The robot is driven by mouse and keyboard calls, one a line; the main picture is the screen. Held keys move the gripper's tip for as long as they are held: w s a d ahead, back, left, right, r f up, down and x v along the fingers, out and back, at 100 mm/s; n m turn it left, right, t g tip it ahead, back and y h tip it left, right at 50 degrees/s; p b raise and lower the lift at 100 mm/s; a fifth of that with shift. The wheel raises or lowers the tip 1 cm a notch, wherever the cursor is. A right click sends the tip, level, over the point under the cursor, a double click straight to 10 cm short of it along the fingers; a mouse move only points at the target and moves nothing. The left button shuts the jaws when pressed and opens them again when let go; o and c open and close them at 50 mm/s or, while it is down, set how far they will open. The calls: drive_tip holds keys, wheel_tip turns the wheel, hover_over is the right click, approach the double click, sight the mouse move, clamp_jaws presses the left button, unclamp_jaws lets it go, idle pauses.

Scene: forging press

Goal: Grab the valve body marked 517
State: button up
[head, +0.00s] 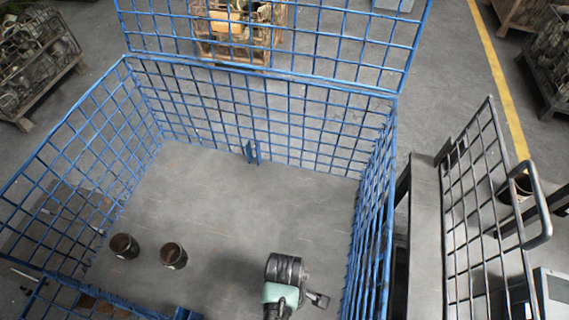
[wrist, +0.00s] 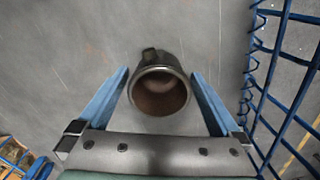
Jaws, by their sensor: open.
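A dark round valve body with a brown hollow inside (wrist: 160,97) shows in the wrist view, its open end facing the camera. A small lug sticks out at its top edge. My gripper (wrist: 160,73) is open, with one blue finger on each side of this body in the picture. Gaps show on both sides; I cannot tell how far down the fingers reach. No number is legible. In the head view two similar bodies, a left one (head: 124,246) and a right one (head: 173,255), stand apart from my arm; the body below my gripper is hidden there.
A blue wire cage (head: 250,72) surrounds the bodies, its right wall close to my arm. Its grey floor (head: 235,200) is clear in the middle.

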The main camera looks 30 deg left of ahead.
drive_tip(key=shift+f, duration=0.65)
clamp_jaws()
